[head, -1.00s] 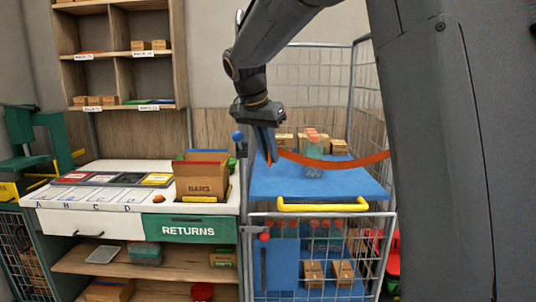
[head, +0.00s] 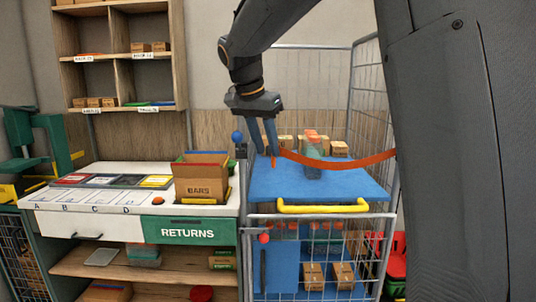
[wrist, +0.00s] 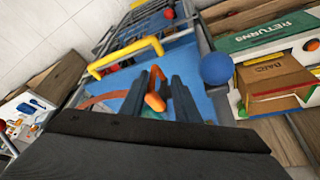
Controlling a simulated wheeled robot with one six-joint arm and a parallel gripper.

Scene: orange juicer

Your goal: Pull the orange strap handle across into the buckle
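The orange strap (head: 345,163) sags across the front opening of the wire cage from the right, where my arm hides its far end. Its orange handle (head: 273,160) is at my gripper's fingertips, to the right of the cage's left post. My gripper (head: 265,149) points down with the handle between its fingers, above the blue shelf. In the wrist view the handle (wrist: 155,98) sits between the two dark fingers (wrist: 159,85), which look shut on it. I cannot clearly make out the buckle; a dark fitting (head: 241,150) shows on the left post below a blue ball.
The blue ball (head: 237,136) stands close left of my gripper. A yellow bar (head: 322,208) runs along the blue shelf's (head: 350,188) front. A translucent bottle (head: 312,160) and several boxes stand behind the strap. A BARS carton (head: 201,186) is on the white counter at left.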

